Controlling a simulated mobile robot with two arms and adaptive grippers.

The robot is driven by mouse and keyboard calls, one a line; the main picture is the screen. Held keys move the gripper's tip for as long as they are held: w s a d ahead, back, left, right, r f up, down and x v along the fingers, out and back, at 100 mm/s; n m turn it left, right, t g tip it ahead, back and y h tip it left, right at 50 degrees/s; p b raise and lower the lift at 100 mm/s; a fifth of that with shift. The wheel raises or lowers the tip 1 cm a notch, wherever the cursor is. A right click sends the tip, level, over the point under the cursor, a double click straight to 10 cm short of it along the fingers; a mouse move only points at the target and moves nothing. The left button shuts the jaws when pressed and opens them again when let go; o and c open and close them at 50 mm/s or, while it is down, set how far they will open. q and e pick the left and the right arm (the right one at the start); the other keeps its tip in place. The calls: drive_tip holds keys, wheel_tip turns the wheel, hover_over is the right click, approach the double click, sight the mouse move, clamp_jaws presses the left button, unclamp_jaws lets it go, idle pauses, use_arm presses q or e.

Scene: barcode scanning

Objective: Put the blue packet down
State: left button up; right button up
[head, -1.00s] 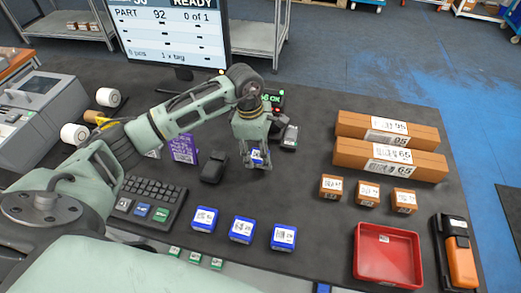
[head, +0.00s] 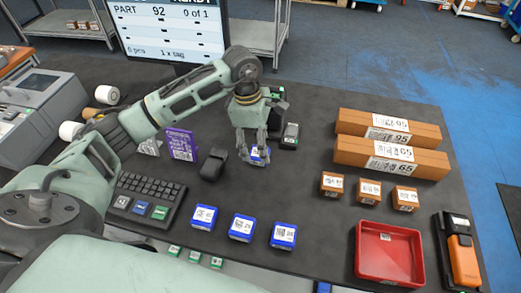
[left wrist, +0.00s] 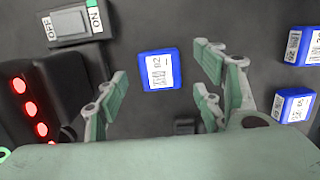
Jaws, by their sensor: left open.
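A small blue packet (head: 258,154) with a white label sits on the dark table below my left gripper (head: 254,158). In the left wrist view the same blue packet (left wrist: 159,70) lies label up between the spread fingers, with a gap on both sides. My left gripper (left wrist: 160,76) is open and holds nothing. My right gripper is not in view.
Three similar blue packets (head: 241,229) stand in a row near the front. A black scanner stand (head: 213,164) is left of the gripper and a dark device (head: 289,136) is right of it. A red tray (head: 389,279) and brown boxes (head: 376,160) are at right.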

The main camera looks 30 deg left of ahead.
sight(255, 152)
use_arm(q)
wheel_tip(255, 152, up, 9)
drive_tip(key=a+b, duration=0.1)
drive_tip(key=b, duration=0.1)
drive_tip(key=shift+s+a+f, duration=0.15)
drive_tip(key=shift+s, duration=0.05)
